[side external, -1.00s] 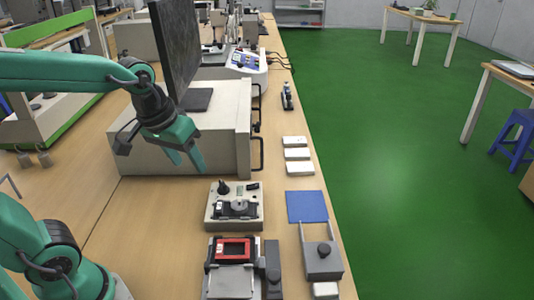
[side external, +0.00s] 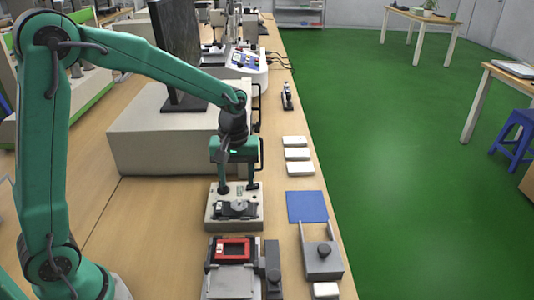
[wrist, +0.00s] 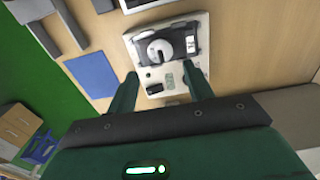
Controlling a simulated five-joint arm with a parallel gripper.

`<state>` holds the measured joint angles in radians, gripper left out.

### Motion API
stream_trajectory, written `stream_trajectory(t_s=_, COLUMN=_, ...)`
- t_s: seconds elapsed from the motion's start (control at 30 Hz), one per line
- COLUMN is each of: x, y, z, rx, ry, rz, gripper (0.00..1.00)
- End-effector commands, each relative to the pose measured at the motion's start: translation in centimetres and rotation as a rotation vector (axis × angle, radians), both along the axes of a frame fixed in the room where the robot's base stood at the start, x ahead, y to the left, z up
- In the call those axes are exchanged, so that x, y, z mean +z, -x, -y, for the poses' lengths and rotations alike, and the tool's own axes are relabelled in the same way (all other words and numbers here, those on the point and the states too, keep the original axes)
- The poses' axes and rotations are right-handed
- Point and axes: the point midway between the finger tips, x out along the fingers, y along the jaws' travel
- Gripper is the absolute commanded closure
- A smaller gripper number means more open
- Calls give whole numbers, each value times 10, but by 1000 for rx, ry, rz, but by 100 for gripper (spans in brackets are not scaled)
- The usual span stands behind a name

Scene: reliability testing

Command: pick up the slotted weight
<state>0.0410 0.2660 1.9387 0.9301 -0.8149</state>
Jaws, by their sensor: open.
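The slotted weight (side external: 238,205) is a small grey disc lying on the dark plate of a pale test device (side external: 213,220). In the wrist view the weight (wrist: 159,49) shows its slot, and the device (wrist: 135,45) is around it. My gripper (side external: 238,187) is open above the back part of the device, fingers pointing down. In the wrist view my gripper (wrist: 160,72) has its fingers apart, with the weight beyond the tips and nothing between them. Whether the fingertips touch the device is unclear.
A device with a red frame (side external: 233,240) stands in front of the test device. A blue mat (side external: 307,206) and a grey block with a knob (side external: 323,260) lie to the right. A large beige box (side external: 160,150) with a dark screen stands behind left.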

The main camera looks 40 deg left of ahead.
Motion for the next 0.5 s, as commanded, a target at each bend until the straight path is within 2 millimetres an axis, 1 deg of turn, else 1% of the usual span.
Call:
stream_trajectory(t_s=0.27, x=-5, y=-2, z=0, rx=13, ry=-1, rz=-8, gripper=48)
stream_trajectory(t_s=0.5, x=-22, y=-2, z=0, rx=12, ry=0, rz=-10, gripper=48)
